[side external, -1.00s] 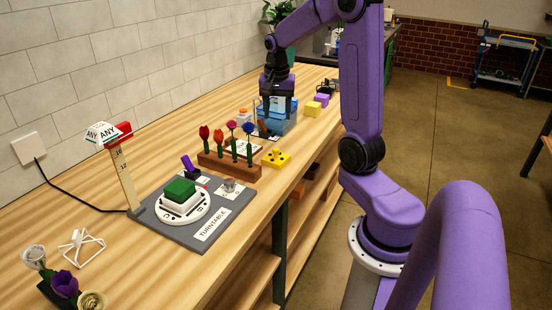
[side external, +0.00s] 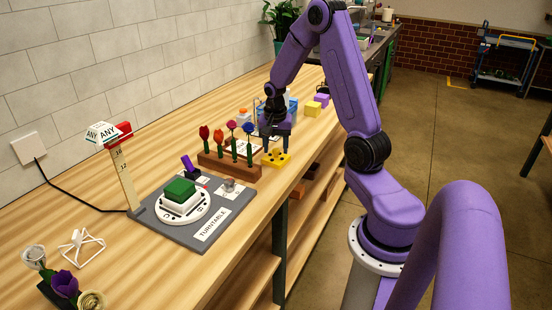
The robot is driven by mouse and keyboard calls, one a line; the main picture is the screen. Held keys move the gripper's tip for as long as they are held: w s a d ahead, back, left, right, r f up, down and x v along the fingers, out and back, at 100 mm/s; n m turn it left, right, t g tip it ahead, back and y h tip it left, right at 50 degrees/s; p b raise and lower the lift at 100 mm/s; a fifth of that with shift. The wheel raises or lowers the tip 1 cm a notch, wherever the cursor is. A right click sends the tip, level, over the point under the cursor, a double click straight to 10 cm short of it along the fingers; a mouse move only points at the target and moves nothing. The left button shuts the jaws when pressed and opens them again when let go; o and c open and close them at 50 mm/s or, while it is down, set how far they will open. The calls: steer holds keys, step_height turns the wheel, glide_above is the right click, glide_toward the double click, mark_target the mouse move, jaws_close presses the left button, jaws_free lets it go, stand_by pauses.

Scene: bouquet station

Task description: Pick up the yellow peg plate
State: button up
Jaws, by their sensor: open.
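The yellow peg plate (side external: 277,159) lies flat on the wooden bench, to the right of the flower rack. It has dark holes or pegs on top, too small to tell which. My gripper (side external: 276,149) points down just above the plate, with its fingers close over it. The fingers look apart and hold nothing. I cannot tell from this view whether they touch the plate.
A wooden rack (side external: 227,168) of red, pink and blue flowers stands just left of the plate. A grey turntable base (side external: 205,232) with a green block (side external: 180,189) is nearer. Yellow (side external: 312,109) and purple (side external: 321,99) blocks lie behind. The bench's front edge is close right.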

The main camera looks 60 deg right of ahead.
steer(key=shift+d+f, duration=0.1)
steer(key=shift+f, duration=0.7)
steer(key=c, duration=1)
steer(key=shift+r, duration=0.2)
